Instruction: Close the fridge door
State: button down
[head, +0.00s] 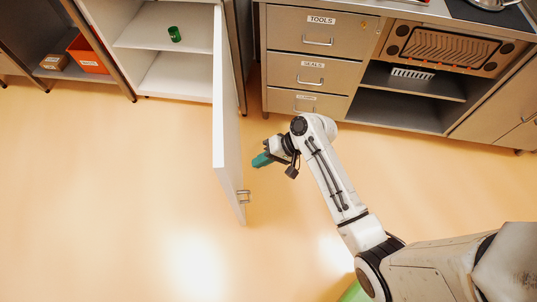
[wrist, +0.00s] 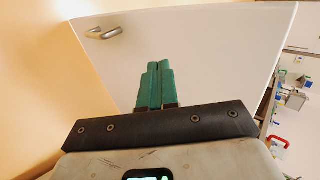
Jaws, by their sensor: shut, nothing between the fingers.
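The white fridge door (head: 226,120) stands wide open in the head view, swung out from the cabinet toward the camera. Its metal handle (head: 243,196) is near the outer edge. My gripper (head: 261,160) is to the right of the door, at the outer face, with green fingers pointing at it. In the wrist view the door (wrist: 215,45) fills the middle, with the handle (wrist: 104,33) at upper left. The gripper fingers (wrist: 154,85) are together and empty. Whether they touch the door I cannot tell. The open fridge interior (head: 165,60) shows white shelves.
A green can (head: 174,34) stands on a fridge shelf. Drawers labelled TOOLS (head: 318,35) and SEALS (head: 312,76) are behind my arm. An orange bin (head: 86,55) sits on a shelf at the left. The floor (head: 110,190) left of the door is clear.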

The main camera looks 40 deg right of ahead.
jog(key=w+a+f, duration=0.2)
jog(key=w+a, duration=0.2)
jog(key=a, duration=0.1)
jog(key=shift+f, duration=0.25)
jog(key=shift+w+a, duration=0.1)
jog(key=shift+a, duration=0.05)
